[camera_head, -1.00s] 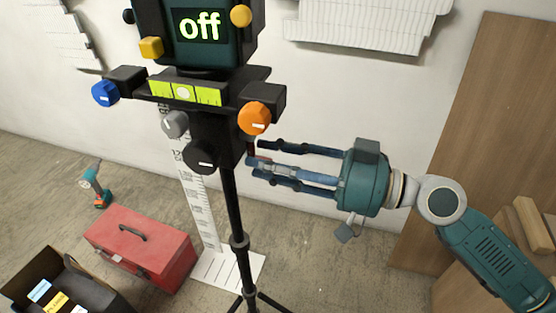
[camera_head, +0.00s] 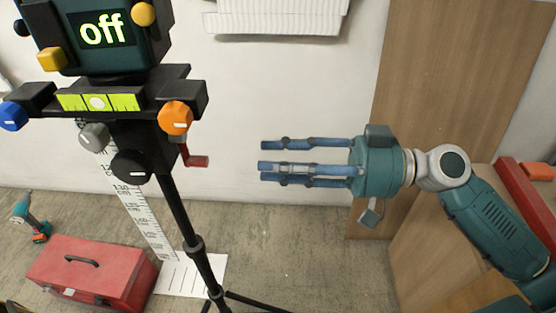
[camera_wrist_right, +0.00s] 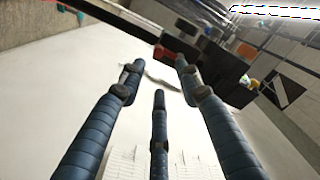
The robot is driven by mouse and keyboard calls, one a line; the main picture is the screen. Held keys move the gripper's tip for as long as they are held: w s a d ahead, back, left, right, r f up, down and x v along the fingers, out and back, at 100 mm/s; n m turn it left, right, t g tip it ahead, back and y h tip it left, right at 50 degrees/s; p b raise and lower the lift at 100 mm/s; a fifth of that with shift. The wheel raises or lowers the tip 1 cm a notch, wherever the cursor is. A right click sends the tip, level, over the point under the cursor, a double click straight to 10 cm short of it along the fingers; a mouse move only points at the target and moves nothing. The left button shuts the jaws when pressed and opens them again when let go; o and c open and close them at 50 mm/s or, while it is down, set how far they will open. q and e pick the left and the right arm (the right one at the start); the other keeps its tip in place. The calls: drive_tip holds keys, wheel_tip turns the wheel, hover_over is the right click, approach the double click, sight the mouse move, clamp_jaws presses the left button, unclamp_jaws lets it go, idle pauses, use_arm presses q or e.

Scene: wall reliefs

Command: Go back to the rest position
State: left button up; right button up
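My right gripper (camera_head: 266,163) is at the centre right of the head view, its fingers spread, parallel and empty, pointing left. It is apart from the black tripod device (camera_head: 135,120), which stands to its left with a screen reading "off". A small red crank (camera_head: 196,160) on the device lies between the device and the fingertips, with a clear gap. In the right wrist view the blue fingers (camera_wrist_right: 155,80) are apart with nothing between them, and the dark device (camera_wrist_right: 205,60) shows beyond their tips. My left gripper is not in view.
A red toolbox (camera_head: 95,275) and a drill (camera_head: 30,218) are on the floor at the left. A wooden board (camera_head: 440,90) leans on the wall behind my right arm. A white relief (camera_head: 275,18) hangs on the wall. Floor between tripod and board is clear.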

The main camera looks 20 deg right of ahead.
idle(0.3)
